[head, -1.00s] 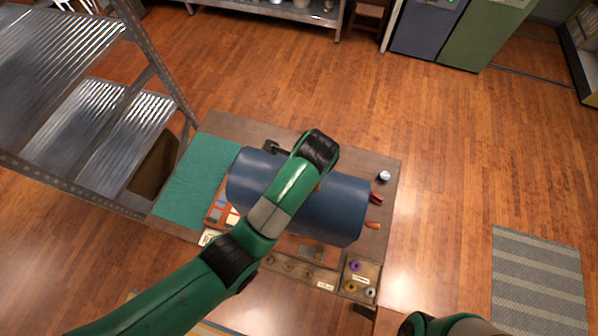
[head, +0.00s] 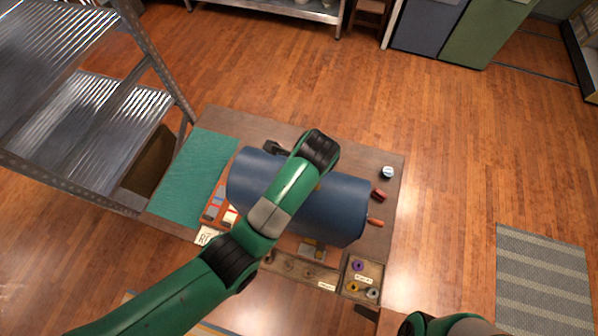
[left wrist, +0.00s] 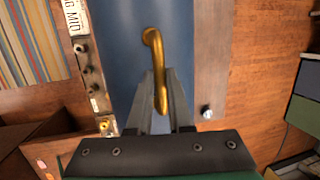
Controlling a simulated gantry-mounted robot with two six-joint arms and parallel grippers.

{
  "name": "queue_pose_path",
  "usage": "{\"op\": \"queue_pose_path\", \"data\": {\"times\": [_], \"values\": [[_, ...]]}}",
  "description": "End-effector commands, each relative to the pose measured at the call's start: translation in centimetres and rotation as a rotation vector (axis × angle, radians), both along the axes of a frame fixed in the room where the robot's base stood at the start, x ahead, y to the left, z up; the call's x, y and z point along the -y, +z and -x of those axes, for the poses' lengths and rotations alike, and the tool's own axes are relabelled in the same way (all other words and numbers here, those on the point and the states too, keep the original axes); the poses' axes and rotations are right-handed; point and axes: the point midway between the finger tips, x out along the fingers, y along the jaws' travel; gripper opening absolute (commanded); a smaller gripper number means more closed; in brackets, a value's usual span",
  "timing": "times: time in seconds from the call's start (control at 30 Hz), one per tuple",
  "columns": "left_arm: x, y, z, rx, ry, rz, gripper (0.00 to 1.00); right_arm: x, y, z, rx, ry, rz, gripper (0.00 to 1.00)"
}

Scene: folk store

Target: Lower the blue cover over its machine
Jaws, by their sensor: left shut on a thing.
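The blue cover (head: 340,205) is a long rounded shell above the table in the head view. It also fills the upper middle of the left wrist view (left wrist: 120,50). My left gripper (left wrist: 160,85) is shut on the cover's gold handle (left wrist: 153,42). In the head view my green left arm crosses the cover and hides the gripper and handle. The machine is mostly hidden by the cover; I cannot tell how much of it the cover encloses. A dark piece (head: 275,148) shows at the cover's far left edge. My right gripper is out of view.
The brown table (head: 240,122) carries a green mat (head: 192,178), a tray of coloured rings (head: 376,272), red (head: 379,194) and orange (head: 375,222) pieces and a small white-topped item (head: 387,172). A metal shelf (head: 115,110) stands close on the left.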

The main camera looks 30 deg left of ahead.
Motion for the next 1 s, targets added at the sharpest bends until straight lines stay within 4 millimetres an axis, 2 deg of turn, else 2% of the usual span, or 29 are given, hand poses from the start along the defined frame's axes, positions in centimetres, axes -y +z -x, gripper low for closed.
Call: {"op": "queue_pose_path", "data": {"times": [0.03,0.2,0.47,0.5,0.7,1.0], "values": [[0.0,-0.6,-0.1,0.004,0.0,0.0,0.0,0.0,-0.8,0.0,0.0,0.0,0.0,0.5],[0.0,-1.6,-0.1,0.004,0.0,0.0,0.0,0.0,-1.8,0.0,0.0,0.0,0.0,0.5],[0.0,-1.6,-0.1,0.004,0.0,0.0,0.0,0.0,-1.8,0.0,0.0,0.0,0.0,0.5],[0.0,-1.6,-0.1,0.004,0.0,0.0,0.2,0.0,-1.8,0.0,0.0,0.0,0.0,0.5],[0.0,-1.7,-0.1,0.003,0.0,0.0,0.53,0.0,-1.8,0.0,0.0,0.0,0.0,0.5],[0.0,-1.8,0.1,-0.003,0.0,-0.001,0.53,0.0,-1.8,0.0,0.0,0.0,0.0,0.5]]}}
